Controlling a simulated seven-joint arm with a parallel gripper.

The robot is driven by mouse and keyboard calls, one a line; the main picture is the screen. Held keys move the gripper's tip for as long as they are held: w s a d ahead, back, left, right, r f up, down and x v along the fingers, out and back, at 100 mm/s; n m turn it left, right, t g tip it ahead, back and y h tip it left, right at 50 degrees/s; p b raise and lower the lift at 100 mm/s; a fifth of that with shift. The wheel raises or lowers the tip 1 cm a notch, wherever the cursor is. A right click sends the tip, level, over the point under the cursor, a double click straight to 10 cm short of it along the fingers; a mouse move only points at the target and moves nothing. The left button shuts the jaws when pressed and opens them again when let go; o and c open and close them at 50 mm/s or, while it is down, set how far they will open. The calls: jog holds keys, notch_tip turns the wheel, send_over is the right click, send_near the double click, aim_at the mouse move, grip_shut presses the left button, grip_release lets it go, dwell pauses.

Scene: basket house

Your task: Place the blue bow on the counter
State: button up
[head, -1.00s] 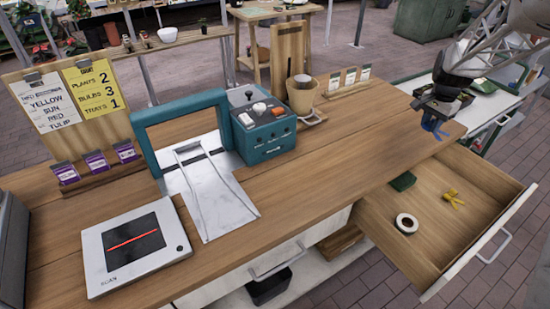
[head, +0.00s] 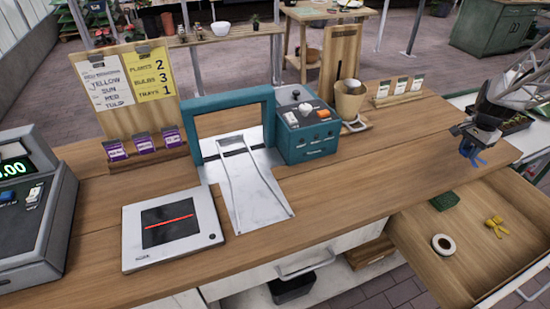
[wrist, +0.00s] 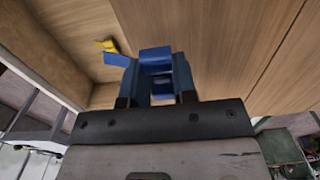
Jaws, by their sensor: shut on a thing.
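The blue bow (head: 474,157) is held in my gripper (head: 471,146), near the right end of the wooden counter (head: 390,165). In the wrist view the blue bow (wrist: 155,72) sits between the two fingers of my gripper (wrist: 157,90), which is shut on it. The counter (wrist: 215,45) shows behind the bow in the wrist view, and part of the open drawer shows at left. The bow appears to be above the counter's right edge, by the drawer; the exact height is hard to tell.
The open drawer (head: 430,235) holds a yellow bow (head: 496,226), a white tape roll (head: 443,244) and a green block (head: 445,201). A scanner pad (head: 172,228), teal machine (head: 306,135), pot (head: 350,100) and cash register (head: 35,210) stand on the counter. The counter's front right is clear.

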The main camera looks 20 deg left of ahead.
dwell(0.4)
send_over(460, 141)
jog(key=shift+w+d+f, duration=0.1)
jog(key=shift+f, duration=0.65)
jog(key=shift+f, duration=0.15)
dwell(0.4)
jog(key=shift+f, duration=1.6)
jog(key=shift+f, duration=0.15)
jog(key=o, duration=0.9)
jog(key=shift+c, duration=0.2)
